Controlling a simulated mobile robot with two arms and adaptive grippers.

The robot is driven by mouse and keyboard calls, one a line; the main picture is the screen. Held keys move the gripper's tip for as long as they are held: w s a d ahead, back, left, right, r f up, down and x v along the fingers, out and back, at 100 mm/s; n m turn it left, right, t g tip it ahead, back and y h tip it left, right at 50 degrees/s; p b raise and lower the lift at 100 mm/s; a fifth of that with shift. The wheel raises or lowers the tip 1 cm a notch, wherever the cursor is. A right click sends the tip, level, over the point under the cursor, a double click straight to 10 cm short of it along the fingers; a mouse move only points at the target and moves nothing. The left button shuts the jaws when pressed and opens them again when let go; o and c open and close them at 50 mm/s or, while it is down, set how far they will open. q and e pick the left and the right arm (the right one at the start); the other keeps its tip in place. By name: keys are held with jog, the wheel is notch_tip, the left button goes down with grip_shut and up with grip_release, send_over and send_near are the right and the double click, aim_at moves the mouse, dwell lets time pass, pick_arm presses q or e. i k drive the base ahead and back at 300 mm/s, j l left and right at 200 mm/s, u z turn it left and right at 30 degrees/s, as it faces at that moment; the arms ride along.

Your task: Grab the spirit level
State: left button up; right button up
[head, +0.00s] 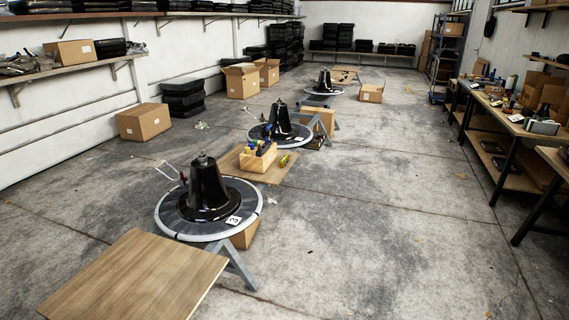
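A small yellow-green bar (284,160) lies on the wooden board beside the tool box, past the nearest round base. It looks like the spirit level, but it is too small to be sure. The open wooden tool box (258,159) holds several tools with coloured handles. Neither of my grippers is in view.
A bare wooden board (135,280) fills the near left. Two more round bases (279,122), (324,83) stand farther back on trestles. Cardboard boxes (143,121) and shelves line the left wall. A workbench (515,125) runs along the right. The floor (400,220) between is clear.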

aim_at(284, 160)
jog(key=i+z, duration=0.2)
jog(key=i, duration=2.55)
